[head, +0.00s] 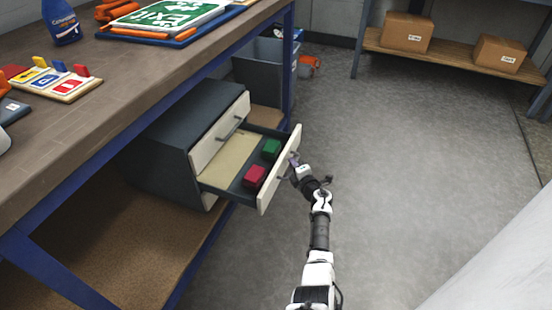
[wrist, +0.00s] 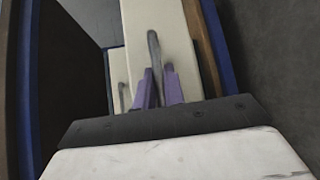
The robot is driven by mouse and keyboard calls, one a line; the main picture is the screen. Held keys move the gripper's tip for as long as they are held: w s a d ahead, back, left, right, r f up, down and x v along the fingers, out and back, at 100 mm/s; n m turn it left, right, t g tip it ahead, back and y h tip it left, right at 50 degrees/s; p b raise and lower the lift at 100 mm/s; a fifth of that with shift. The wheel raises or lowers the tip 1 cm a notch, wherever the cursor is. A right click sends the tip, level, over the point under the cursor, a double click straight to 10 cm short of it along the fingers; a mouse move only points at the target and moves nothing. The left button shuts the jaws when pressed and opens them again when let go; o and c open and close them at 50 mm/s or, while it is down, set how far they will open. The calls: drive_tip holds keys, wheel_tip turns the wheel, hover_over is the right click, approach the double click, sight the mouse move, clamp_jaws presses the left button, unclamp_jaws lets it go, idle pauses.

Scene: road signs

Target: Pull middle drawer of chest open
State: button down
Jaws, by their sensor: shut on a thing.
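The dark grey chest (head: 165,125) stands on the shelf under the workbench. Its middle drawer (head: 280,172) is pulled well out, showing a red block (head: 254,176) and a green block (head: 271,149) inside. The top drawer (head: 218,133) is closed. A bit of the bottom drawer's cream front (head: 204,192) shows below, closed. My gripper (head: 296,166) is at the front of the middle drawer. In the wrist view, its purple fingers (wrist: 160,88) are shut on that drawer's grey handle (wrist: 153,50). The fingertips are partly hidden in the head view.
The workbench (head: 130,75) with a blue frame overhangs the chest. A grey bin (head: 262,70) stands behind the chest. Open grey floor (head: 400,150) lies to the right of the drawer. A rack with cardboard boxes (head: 406,33) stands at the back right.

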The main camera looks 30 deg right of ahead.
drive_tip(key=s+d, duration=0.3)
drive_tip(key=s, duration=0.2)
drive_tip(key=shift+d+p, duration=0.35)
drive_tip(key=shift+d, duration=0.05)
drive_tip(key=shift+w, duration=0.1)
drive_tip(key=c, duration=1.5)
unclamp_jaws()
drive_tip(key=s+p, duration=0.3)
drive_tip(key=s, duration=0.1)
drive_tip(key=s+a+r+p, duration=0.1)
drive_tip(key=s+p, duration=0.3)
drive_tip(key=s, duration=0.1)
drive_tip(key=s+r+p, duration=0.1)
drive_tip(key=s+p, duration=0.3)
drive_tip(key=shift+s+a, duration=0.3)
drive_tip(key=shift+a, duration=0.1)
